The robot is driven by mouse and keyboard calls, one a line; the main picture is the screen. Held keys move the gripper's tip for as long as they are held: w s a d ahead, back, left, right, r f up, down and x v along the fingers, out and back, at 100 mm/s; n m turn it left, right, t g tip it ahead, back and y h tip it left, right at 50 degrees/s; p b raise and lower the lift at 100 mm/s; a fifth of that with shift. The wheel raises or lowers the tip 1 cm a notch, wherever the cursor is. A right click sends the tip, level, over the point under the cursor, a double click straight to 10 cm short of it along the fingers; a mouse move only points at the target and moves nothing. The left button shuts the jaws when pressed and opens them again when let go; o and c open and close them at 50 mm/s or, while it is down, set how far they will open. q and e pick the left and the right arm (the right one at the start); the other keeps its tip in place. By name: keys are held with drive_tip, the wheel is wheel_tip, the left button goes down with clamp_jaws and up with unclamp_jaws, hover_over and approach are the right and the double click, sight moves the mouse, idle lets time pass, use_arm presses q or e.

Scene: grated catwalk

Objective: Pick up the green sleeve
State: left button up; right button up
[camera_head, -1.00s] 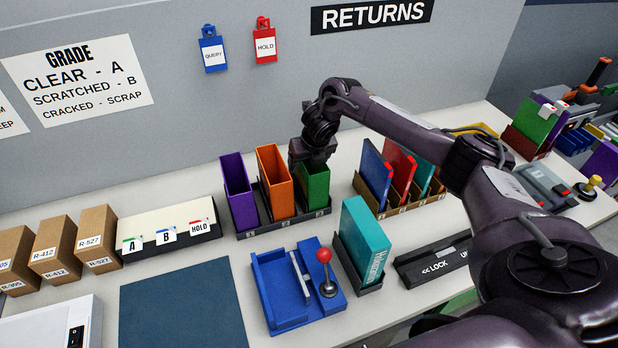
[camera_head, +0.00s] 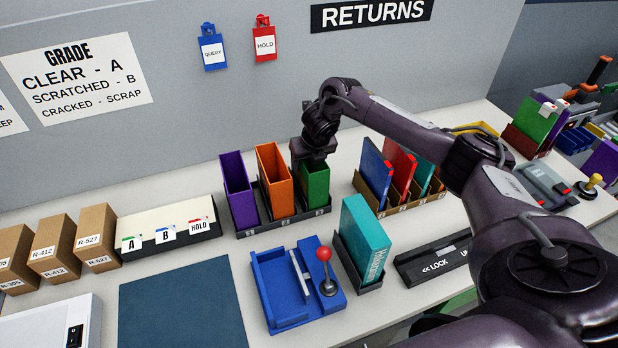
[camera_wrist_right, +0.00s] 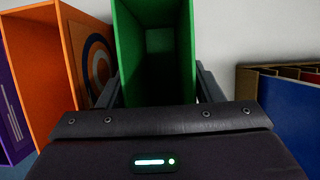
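The green sleeve (camera_head: 315,184) stands upright in the right slot of a dark three-slot rack (camera_head: 284,225), beside an orange sleeve and a purple one. My right gripper (camera_head: 314,160) is over its top at the back. In the right wrist view, the open-topped green sleeve (camera_wrist_right: 155,50) is between my right gripper's fingers (camera_wrist_right: 158,88), one close against each side, with no clear gap. The lower fingers are hidden behind the palm and sleeve. My left gripper is not in view.
The orange sleeve (camera_head: 274,180) is close on the left, with the purple sleeve (camera_head: 239,190) beyond. A tan rack (camera_head: 397,204) of blue, red and teal sleeves stands to the right. A blue fixture with a red-knobbed lever (camera_head: 325,262) and a teal case (camera_head: 364,240) are in front.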

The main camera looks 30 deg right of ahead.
drive_tip(key=c, duration=0.8)
drive_tip(key=shift+r, duration=0.15)
